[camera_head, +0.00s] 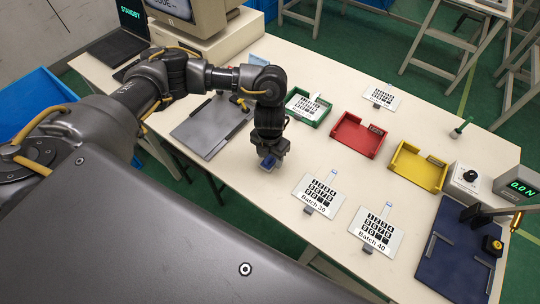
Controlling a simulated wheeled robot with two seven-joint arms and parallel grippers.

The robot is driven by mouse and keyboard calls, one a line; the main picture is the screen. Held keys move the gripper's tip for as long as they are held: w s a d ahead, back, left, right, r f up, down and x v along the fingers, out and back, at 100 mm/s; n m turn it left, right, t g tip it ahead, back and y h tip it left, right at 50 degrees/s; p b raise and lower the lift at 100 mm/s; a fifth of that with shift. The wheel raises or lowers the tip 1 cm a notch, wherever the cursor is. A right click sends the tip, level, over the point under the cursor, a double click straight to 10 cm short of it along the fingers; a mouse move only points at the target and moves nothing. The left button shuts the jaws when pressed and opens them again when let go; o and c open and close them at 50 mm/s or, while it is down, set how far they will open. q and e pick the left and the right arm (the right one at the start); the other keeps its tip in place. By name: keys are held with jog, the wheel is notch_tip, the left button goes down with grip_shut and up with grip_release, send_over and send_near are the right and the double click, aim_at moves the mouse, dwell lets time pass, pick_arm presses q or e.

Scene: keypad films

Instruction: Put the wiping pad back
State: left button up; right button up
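My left gripper (268,158) points down over the middle of the white table, right of the grey tray. A light blue flat patch (257,60) lies behind the arm, near the monitor, partly hidden. My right gripper is not in view.
The grey tray (206,128) lies left of the gripper. Green (308,105), red (357,134) and yellow (418,167) trays stand to the right. Keypad films (319,194) labelled Batch 30 and Batch 40 (376,231) lie near the front, left of a dark blue fixture (450,262).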

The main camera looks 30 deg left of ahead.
pick_arm(q)
jog(key=shift+r, duration=0.1)
notch_tip(320, 180, up, 12)
jog(key=p, duration=0.1)
dwell(0.4)
jog(key=shift+d, duration=0.1)
dwell(0.4)
